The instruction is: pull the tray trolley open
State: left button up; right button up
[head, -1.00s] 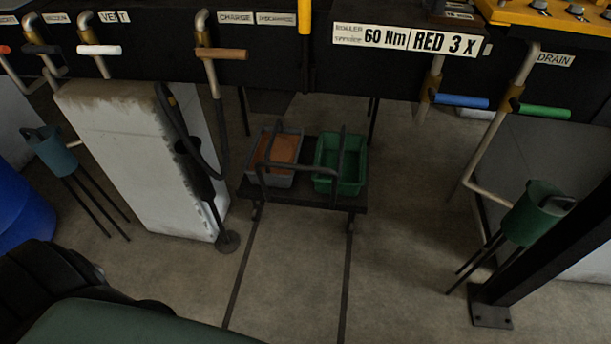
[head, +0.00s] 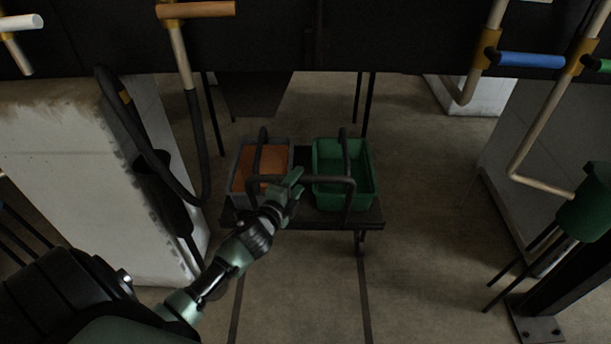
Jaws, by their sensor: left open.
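The tray trolley (head: 315,218) is a low dark platform on floor rails beneath the black panel. A grey tray with orange-brown contents (head: 240,186) sits on its left and a green tray (head: 368,185) on its right. A dark bar handle (head: 335,182) runs across the trolley's front. My left gripper (head: 292,187) is open at the front of the trolley, at the bar's left-middle part in the picture. It hides part of the bar, and I cannot tell whether it touches the bar. My right gripper is not in view.
Two rails (head: 367,300) run along the floor toward me. A white block (head: 75,180) with a dark hose (head: 140,135) stands at the left. A green canister on legs (head: 587,212) and a black post stand at the right. Valve handles hang above.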

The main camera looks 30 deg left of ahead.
pick_arm(q)
jog(key=x, duration=0.5)
jog(key=shift+w+b, duration=0.1)
jog(key=shift+b, duration=0.3)
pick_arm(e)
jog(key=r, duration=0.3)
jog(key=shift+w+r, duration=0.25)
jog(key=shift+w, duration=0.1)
pick_arm(q)
jog(key=shift+f, duration=0.1)
grip_shut()
